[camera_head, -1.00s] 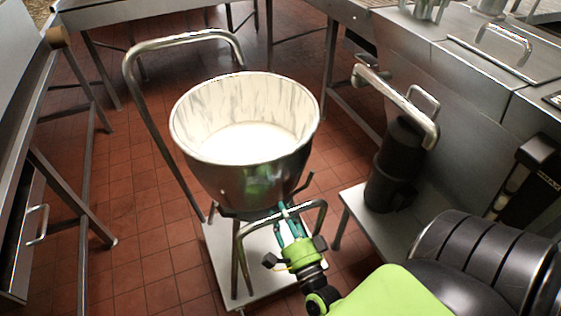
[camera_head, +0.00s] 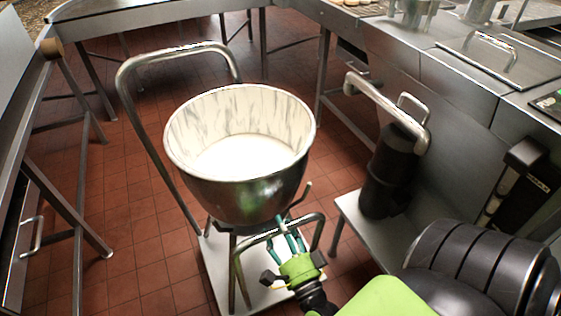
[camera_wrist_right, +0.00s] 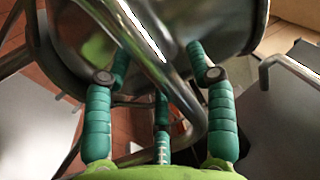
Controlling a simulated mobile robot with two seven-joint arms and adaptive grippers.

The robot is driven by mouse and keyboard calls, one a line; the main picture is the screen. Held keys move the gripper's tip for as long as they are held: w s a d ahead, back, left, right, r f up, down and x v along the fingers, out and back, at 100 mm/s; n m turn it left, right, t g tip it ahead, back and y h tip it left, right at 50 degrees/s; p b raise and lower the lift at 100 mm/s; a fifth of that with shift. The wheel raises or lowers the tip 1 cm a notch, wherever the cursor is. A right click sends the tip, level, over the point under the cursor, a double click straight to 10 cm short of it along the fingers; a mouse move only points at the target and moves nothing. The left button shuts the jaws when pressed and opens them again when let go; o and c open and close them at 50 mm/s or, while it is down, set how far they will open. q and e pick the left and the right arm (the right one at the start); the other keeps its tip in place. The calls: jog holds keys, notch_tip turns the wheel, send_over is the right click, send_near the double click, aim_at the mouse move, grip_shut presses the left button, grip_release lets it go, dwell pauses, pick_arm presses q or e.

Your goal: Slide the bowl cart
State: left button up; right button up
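The bowl cart stands on the tiled floor in the middle of the head view, with a large steel bowl (camera_head: 245,197) holding white glaze (camera_head: 243,158). Its pale base plate (camera_head: 215,262) is low to the floor. A tall bent push handle (camera_head: 122,85) rises at the far left side, and a lower bar handle (camera_head: 262,236) faces me. My right gripper (camera_head: 292,222) is at this lower bar, its teal fingers apart and reaching past it below the bowl. In the right wrist view, the bar (camera_wrist_right: 175,85) crosses in front of the spread fingers; firm contact cannot be told. My left gripper is not seen.
A steel counter (camera_head: 460,90) with a low shelf (camera_head: 352,208) and black cylinder (camera_head: 388,175) stands close on the right. A steel table leg frame (camera_head: 62,205) is on the left, and a table (camera_head: 150,12) stands behind. Open floor lies left of the cart.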

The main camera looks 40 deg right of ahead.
jog(key=v, duration=1.2)
jog(key=shift+f, duration=0.1)
